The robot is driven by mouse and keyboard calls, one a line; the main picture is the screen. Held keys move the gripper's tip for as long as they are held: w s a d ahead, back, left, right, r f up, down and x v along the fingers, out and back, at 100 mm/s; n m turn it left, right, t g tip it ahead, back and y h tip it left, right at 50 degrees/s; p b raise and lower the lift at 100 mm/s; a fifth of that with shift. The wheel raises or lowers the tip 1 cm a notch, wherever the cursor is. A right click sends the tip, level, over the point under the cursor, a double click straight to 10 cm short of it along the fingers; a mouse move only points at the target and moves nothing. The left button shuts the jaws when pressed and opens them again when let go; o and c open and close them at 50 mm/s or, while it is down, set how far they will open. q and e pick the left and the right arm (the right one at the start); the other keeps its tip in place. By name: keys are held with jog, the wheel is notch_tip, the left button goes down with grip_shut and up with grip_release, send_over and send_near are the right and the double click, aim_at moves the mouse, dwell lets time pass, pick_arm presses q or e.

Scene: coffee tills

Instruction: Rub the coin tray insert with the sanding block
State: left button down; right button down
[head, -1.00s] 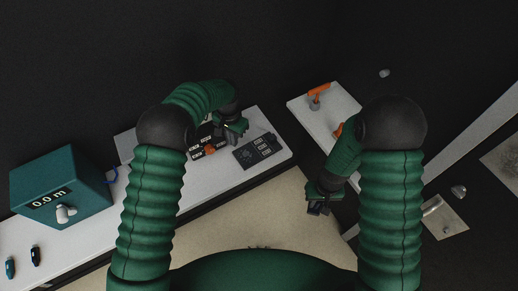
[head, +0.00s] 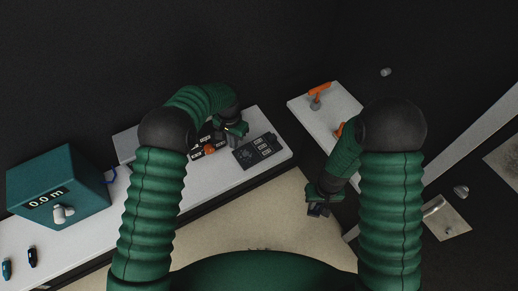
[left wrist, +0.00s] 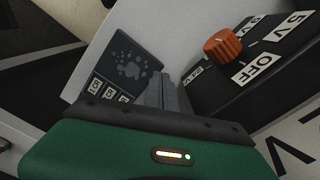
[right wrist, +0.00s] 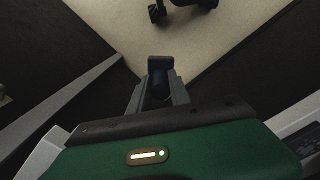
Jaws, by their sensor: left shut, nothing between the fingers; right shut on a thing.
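My right gripper (right wrist: 158,90) is shut on a small dark blue block (right wrist: 160,66), which may be the sanding block. In the head view this gripper (head: 318,205) is over the pale floor, right of the bench. My left gripper (left wrist: 168,92) is shut and empty above the bench, between a dark panel and a knob box; in the head view it is at the bench's back (head: 238,130). The dark panel (head: 258,151) has white labels and a grey paw-like mark (left wrist: 130,67). I cannot tell whether it is the coin tray insert.
A black box with an orange knob (left wrist: 222,45) and voltage labels sits beside my left gripper. A teal box (head: 58,185) with a display stands on the white bench (head: 205,187) at left. An orange-handled tool (head: 318,91) is on a white surface at right.

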pick_arm(q)
jog(key=shift+f+b, duration=0.45)
jog(key=shift+f, duration=0.4)
pick_arm(e)
jog(key=shift+f, duration=0.5)
pick_arm(q)
jog(key=shift+r, duration=0.1)
pick_arm(e)
jog(key=shift+r, duration=0.1)
